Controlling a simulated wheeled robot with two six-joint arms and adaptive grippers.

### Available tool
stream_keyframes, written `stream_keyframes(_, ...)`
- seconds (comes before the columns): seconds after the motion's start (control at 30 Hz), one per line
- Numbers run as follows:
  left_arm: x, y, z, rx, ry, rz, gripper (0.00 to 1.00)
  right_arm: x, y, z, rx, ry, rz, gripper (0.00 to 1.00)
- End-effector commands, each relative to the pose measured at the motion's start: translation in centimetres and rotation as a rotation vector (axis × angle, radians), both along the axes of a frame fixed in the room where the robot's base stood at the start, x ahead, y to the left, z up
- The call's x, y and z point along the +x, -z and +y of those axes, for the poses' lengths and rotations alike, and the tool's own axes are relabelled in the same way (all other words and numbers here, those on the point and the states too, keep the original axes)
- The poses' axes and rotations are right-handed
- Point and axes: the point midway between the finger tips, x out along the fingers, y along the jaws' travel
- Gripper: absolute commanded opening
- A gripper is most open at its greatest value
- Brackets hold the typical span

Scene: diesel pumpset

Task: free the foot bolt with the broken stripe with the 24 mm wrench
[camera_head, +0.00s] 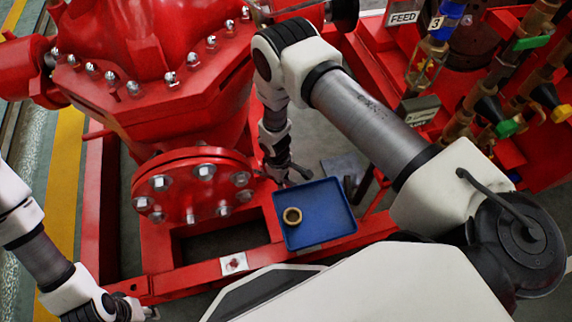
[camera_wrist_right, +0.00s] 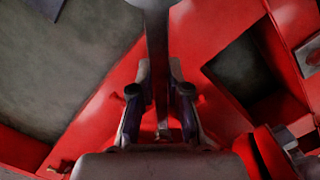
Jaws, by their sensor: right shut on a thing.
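My right gripper (camera_head: 284,174) is beside the flange, just beyond the blue tray. In the right wrist view, my right gripper (camera_wrist_right: 157,88) is shut on a grey metal bar, which looks like the wrench (camera_wrist_right: 157,45). The wrench's far end runs out of the top of that view, so its jaw is cut off and its size cannot be read. A small red bolt-like part (camera_wrist_right: 60,166) shows at the lower left there. A white patch with a red centre (camera_head: 233,263) is on the red base frame. No broken stripe can be made out. My left gripper (camera_head: 135,308) is at the bottom left, its fingers unclear.
A blue tray (camera_head: 330,222) sits on the frame with a brass ring (camera_head: 292,216) in it. The red pump flange (camera_head: 200,165) with several bolts stands left of it. A red panel with valves (camera_head: 500,110) is at the right. Grey floor shows through the frame.

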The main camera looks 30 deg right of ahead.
Motion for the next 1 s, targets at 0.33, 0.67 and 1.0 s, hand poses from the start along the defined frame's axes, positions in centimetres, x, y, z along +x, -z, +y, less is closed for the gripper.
stream_keyframes(0.33,0.0,0.0,0.0,0.000,0.000,0.000,0.40,0.0,0.0,0.0,0.000,0.005,-0.001,0.00)
stream_keyframes(0.67,0.0,0.6,0.0,0.000,0.000,0.000,0.40,0.0,0.7,0.0,0.000,0.005,-0.001,0.00)
stream_keyframes(1.0,0.0,1.1,0.0,0.000,0.000,0.000,0.40,0.0,1.3,0.0,0.000,0.005,-0.001,0.00)
